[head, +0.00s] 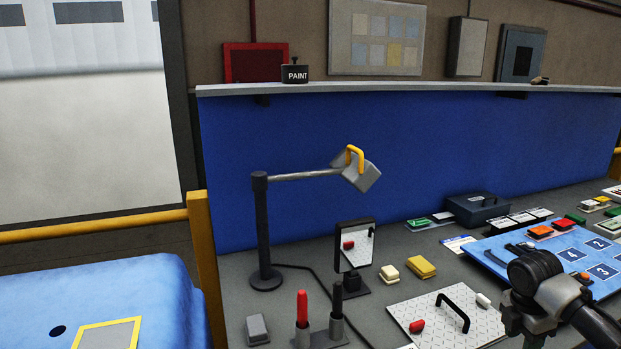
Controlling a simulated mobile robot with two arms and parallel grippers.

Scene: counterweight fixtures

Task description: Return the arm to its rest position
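A jointed fixture stands on the grey bench, with a dark upright post (263,225) on a round base. Its thin grey arm (305,175) reaches right from the top of the post, nearly level and rising slightly. At its end is a tilted grey block-like head (362,174) with a yellow handle (355,156) on top. Nothing touches the handle or the arm. Part of my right arm shows at the lower right, well away from the fixture; its gripper fingers are not visible. My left gripper is out of view.
A small mirror (354,238) stands below the head. A blue board (490,258) is at right. The air around the fixture's arm is clear.

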